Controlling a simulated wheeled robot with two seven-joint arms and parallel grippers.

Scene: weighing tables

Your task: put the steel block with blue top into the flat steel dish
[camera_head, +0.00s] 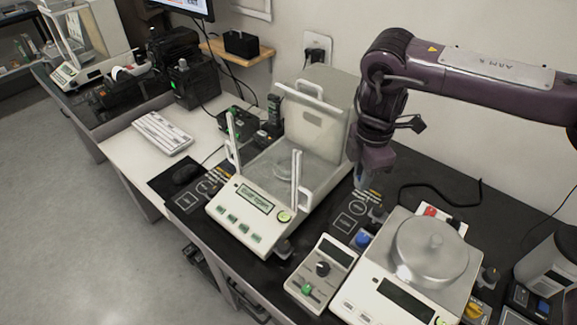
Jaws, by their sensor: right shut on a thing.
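My right gripper (367,182) points down above the black table, between the draft-shield balance and the right-hand scale. It is shut on a small grey thing, mostly hidden by the fingers, so I cannot tell its top colour. A small thing with a blue top (362,240) stands on the table at the left edge of the right-hand scale, below and apart from the gripper. A round, flat steel dish (408,262) with a raised knob in its middle sits on that scale. My left gripper is out of view.
The white balance (225,213) with upright shield frames stands left of the gripper. The right-hand scale (362,297) and a small control box (318,277) fill the front. Small yellow-topped things (490,275) stand right of the scale. A black cable (440,184) lies behind.

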